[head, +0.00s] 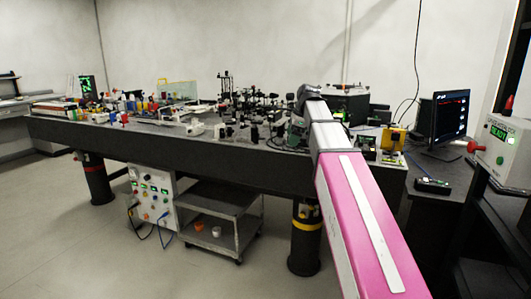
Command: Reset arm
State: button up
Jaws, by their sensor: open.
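My arm, pink and white, reaches from the lower right of the head view toward the bench and ends in a dark joint above the bench's right part. What lies beyond that joint is small and mostly hidden behind the arm. I cannot make out my gripper or its fingers, nor anything held.
The long dark optical bench (190,148) carries several small optics and a black box (347,104). A monitor (450,114) and a white box reading READY (503,140) stand at the right. A grey cart (213,205) and a control box (153,197) sit below. Floor at left is clear.

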jog(key=s+d+f+n+h, duration=0.1)
jog(key=s+f+n, duration=0.2)
jog(key=f, duration=0.6)
jog(key=s+d+f+n, duration=0.2)
jog(key=f+n, duration=0.1)
jog(key=f, duration=0.5)
jog(key=s+d+f+n+h, duration=0.1)
jog(key=s+f+n, duration=0.2)
jog(key=f, duration=0.6)
jog(key=s+d+f+n, duration=0.2)
jog(key=s+f+n, duration=0.2)
jog(key=f, duration=0.5)
jog(key=s+d+f+n+g+h, duration=0.1)
jog(key=s+d+f+n, duration=0.1)
jog(key=s+f+n, duration=0.3)
jog(key=s+f, duration=0.4)
jog(key=shift+s+g, duration=0.25)
jog(key=shift+g, duration=0.05)
jog(key=shift+d, duration=0.1)
